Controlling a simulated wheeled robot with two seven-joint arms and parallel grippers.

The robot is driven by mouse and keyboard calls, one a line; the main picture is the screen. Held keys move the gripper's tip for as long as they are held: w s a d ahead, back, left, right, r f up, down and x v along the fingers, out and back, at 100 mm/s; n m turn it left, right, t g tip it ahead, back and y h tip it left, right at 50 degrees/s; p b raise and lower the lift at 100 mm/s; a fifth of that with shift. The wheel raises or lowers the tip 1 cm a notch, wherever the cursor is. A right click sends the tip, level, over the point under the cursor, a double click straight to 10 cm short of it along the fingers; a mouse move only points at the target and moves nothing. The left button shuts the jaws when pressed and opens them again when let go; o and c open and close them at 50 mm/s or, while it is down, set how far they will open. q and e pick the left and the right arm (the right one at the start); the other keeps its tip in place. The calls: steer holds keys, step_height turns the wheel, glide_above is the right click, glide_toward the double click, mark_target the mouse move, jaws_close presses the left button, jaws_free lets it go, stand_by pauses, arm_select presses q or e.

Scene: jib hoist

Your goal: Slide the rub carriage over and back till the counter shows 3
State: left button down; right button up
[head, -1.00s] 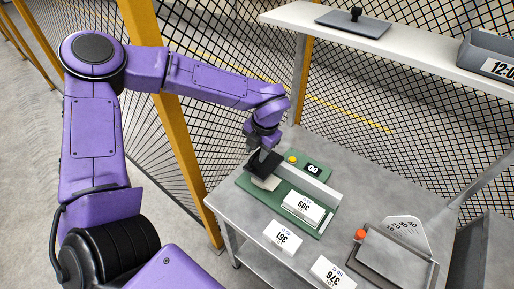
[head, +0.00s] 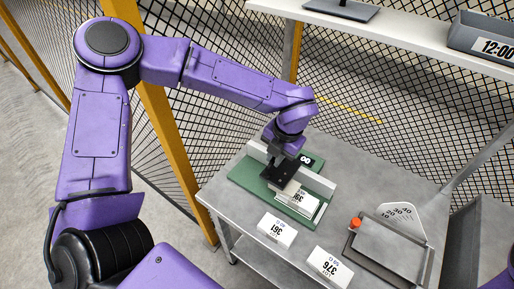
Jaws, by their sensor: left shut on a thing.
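The green base (head: 246,176) of the rub rig lies on the grey bench, with a pale rail (head: 318,182) along its back. My left gripper (head: 279,172) is shut on the rub carriage (head: 287,188), of which only a pale edge shows below the dark jaws. The carriage is around the middle of the base, close to a white labelled block (head: 303,201) on the base. The black counter (head: 306,159) is partly covered by my gripper, and its full reading cannot be made out. My right gripper is out of view.
White labelled blocks, 361 (head: 276,231) and 376 (head: 330,267), lie at the bench front. A grey plate fixture (head: 390,247) with an orange knob (head: 355,223) is at right. A shelf (head: 400,40) with a grey bin (head: 485,45) runs above the back.

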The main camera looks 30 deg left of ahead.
arm_select(q)
steer(key=d, duration=0.6)
steer(key=shift+s, duration=0.1)
steer(key=c, duration=1.4)
jaws_free()
steer(key=shift+o, duration=1.4)
steer(key=shift+d, duration=0.2)
steer(key=shift+r, duration=0.1)
